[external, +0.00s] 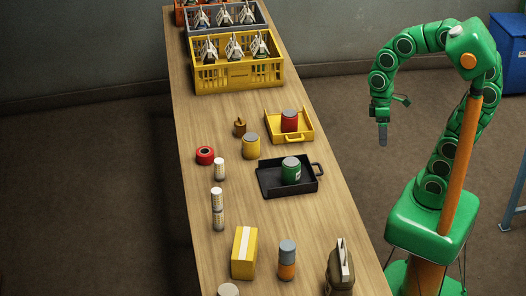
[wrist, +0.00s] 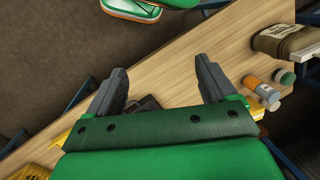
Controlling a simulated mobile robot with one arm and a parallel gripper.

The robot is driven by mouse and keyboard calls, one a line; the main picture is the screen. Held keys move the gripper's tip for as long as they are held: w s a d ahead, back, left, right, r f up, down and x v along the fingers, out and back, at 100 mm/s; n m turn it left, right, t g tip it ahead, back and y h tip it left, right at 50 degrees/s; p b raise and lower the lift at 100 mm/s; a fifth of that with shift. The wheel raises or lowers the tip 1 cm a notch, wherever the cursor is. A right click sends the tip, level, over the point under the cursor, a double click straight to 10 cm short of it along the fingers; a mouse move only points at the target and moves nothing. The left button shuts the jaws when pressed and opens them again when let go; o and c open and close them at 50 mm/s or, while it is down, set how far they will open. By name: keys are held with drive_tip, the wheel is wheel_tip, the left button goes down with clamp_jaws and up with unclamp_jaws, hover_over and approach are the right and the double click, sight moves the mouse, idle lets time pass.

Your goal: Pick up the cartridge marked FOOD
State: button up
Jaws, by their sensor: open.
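No FOOD marking is legible, so I cannot tell which cartridge bears it. In the external view a red canister (external: 289,121) stands in a yellow tray (external: 308,139), and a green canister (external: 291,171) with a pale label stands in a black tray (external: 272,190). A yellow canister (external: 251,147) stands on the table beside them. An orange and grey cylinder (external: 287,260) stands nearer the front; a similar one shows in the wrist view (wrist: 262,92). My gripper (external: 383,135) hangs right of the table, apart from everything. In the wrist view my gripper (wrist: 160,68) is open and empty.
The long wooden table (external: 205,125) carries a yellow crate (external: 240,79) of bottle-like items at the back. A red ring (external: 205,155), white cylinders (external: 218,208), a yellow box (external: 244,252) and a brown sack-like item (external: 339,270) stand on it. A blue bin (external: 508,55) is behind.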

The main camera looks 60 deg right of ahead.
drive_tip(key=w+a+f+n+g+y, duration=0.1)
drive_tip(key=w+a+n+g+y, duration=0.2)
drive_tip(key=a+n, duration=0.8)
drive_tip(key=w+a+f+n+g+y, duration=0.15)
drive_tip(key=w+a+n, duration=0.3)
drive_tip(key=a, duration=1.15)
drive_tip(key=w+a+f+n+g+y, duration=0.25)
drive_tip(key=a+f+n, duration=0.2)
drive_tip(key=a, duration=0.45)
drive_tip(key=n, duration=0.2)
approach(289, 258)
drive_tip(key=s, duration=0.1)
drive_tip(key=shift+a+f+g+y, duration=0.1)
drive_tip(key=shift+f+g+y, duration=0.25)
drive_tip(key=shift+f, duration=0.2)
drive_tip(key=shift+s+a+f+n, duration=0.15)
drive_tip(key=shift+s+a+f, duration=0.1)
drive_tip(key=shift+s+a, duration=0.2)
drive_tip(key=shift+s+a+f+n, duration=0.15)
drive_tip(key=shift+s+a+f, duration=0.1)
drive_tip(key=shift+s+a, duration=0.2)
drive_tip(key=shift+x, duration=2.55)
drive_tip(key=shift+w+f, duration=0.15)
drive_tip(key=shift+f, duration=0.05)
